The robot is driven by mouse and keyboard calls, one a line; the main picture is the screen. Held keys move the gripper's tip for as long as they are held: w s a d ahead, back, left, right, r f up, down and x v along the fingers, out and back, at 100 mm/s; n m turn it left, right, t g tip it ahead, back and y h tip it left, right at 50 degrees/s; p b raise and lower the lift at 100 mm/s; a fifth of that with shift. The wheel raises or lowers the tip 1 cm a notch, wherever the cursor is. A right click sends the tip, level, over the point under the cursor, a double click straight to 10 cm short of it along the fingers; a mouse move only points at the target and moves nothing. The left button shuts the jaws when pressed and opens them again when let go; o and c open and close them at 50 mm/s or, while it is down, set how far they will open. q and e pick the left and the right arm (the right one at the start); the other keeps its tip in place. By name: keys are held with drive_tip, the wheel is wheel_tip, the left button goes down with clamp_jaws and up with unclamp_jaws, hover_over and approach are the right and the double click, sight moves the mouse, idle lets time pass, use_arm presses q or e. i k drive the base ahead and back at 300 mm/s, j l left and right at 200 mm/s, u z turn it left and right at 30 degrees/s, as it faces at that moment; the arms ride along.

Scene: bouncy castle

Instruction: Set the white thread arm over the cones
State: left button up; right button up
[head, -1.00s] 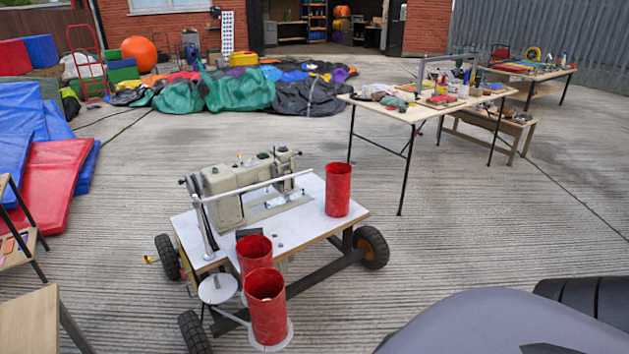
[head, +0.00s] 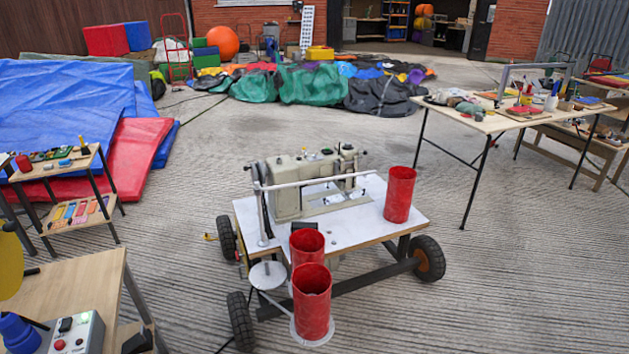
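The white thread arm (head: 318,181) is a thin rod on an upright white post (head: 262,217) at the left end of the sewing machine cart. The rod points right, across the front of the beige sewing machine (head: 288,195). Of the red cones, which look like upright tubes, one (head: 312,305) stands on a round white plate at the cart's front. Another (head: 305,247) stands just behind it. A third (head: 399,195) stands on the right of the white cart top (head: 350,225). The rod does not lie above the two front cones. Neither gripper is in view.
A bare round white plate (head: 267,275) sits beside the front cones. The cart has black wheels (head: 427,259). A wooden table with a control box (head: 76,334) stands at lower left, a cluttered table (head: 490,122) at right. Open concrete (head: 500,290) lies right of the cart.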

sight(258, 191)
drive_tip(key=i+l+u, duration=0.15)
drive_tip(key=u, duration=0.7)
drive_tip(key=i+l+u, duration=0.1)
drive_tip(key=l+u, duration=0.15)
drive_tip(key=i+l+u, duration=0.1)
drive_tip(key=l+u, duration=0.2)
drive_tip(key=l, duration=0.15)
drive_tip(key=l+u, duration=0.25)
drive_tip(key=l, duration=0.55)
drive_tip(key=i+l, duration=0.1)
drive_tip(key=l, duration=0.95)
drive_tip(key=i+l+u, duration=0.15)
drive_tip(key=l, duration=0.9)
